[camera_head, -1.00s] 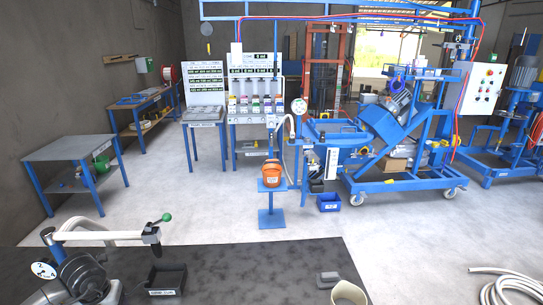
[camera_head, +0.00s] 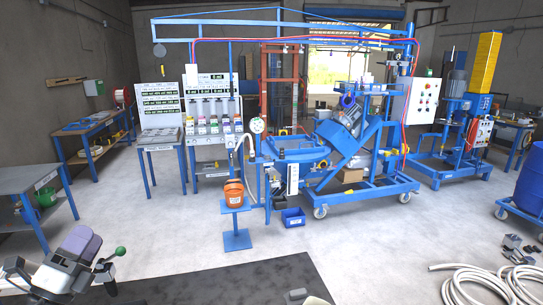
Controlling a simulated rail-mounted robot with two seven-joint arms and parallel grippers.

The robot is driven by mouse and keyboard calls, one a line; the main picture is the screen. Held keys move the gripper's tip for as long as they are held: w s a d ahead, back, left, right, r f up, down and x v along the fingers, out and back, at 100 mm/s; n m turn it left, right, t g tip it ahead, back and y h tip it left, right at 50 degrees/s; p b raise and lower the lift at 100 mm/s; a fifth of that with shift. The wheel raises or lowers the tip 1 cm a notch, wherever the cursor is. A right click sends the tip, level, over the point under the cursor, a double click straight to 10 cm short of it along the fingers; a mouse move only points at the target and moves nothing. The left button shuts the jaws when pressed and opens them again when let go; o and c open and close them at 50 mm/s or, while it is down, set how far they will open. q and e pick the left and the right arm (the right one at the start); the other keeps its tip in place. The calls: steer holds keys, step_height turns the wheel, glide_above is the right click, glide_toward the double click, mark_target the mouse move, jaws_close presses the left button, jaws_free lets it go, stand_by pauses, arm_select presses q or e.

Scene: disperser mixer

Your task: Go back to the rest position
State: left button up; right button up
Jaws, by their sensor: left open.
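My left arm comes in at the lower left corner of the head view, with grey and purple links. My left gripper (camera_head: 107,278) is at the end of this arm, dark, pointing down and small in the picture. Its jaws are open and I see nothing held between them. A green ball knob (camera_head: 120,251) shows right beside the gripper; I cannot tell what it belongs to. My right gripper is not in view.
A dark mat (camera_head: 230,283) lies on the floor in front. A grey table (camera_head: 25,178) stands at the left edge. An orange bucket (camera_head: 233,193) sits on a blue stand (camera_head: 237,240). The blue mixer frame (camera_head: 370,198) stands beyond. A coiled hose (camera_head: 485,283) lies at lower right.

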arm_select(q)
steer(key=s+d+f+n+g+y, duration=0.1)
steer(key=s+f+n+g+y, duration=0.35)
steer(key=f+n+y, duration=0.5)
steer(key=s+f+n+g+y, duration=0.35)
steer(key=f+n+g, duration=0.3)
steer(key=n, duration=0.55)
steer(key=s+d+f+g+h, duration=0.3)
steer(key=s+d+f+h, duration=0.2)
steer(key=s+d+f, duration=0.6)
steer(key=s+d+f+n+g+h, duration=0.1)
steer(key=s+d+f+n+g, duration=0.15)
steer(key=s+f, duration=0.6)
steer(key=s+d+f+n+g+h, duration=0.1)
steer(key=s+d+f+g, duration=0.15)
steer(key=s+f, duration=0.55)
step_height(320, 180, up, 33)
steer(key=p, duration=3.2)
steer(key=shift+s+a+g+p, duration=0.3)
steer(key=shift+s+a+g, duration=0.05)
steer(key=shift+s+g, duration=0.1)
steer(key=shift+r, duration=0.1)
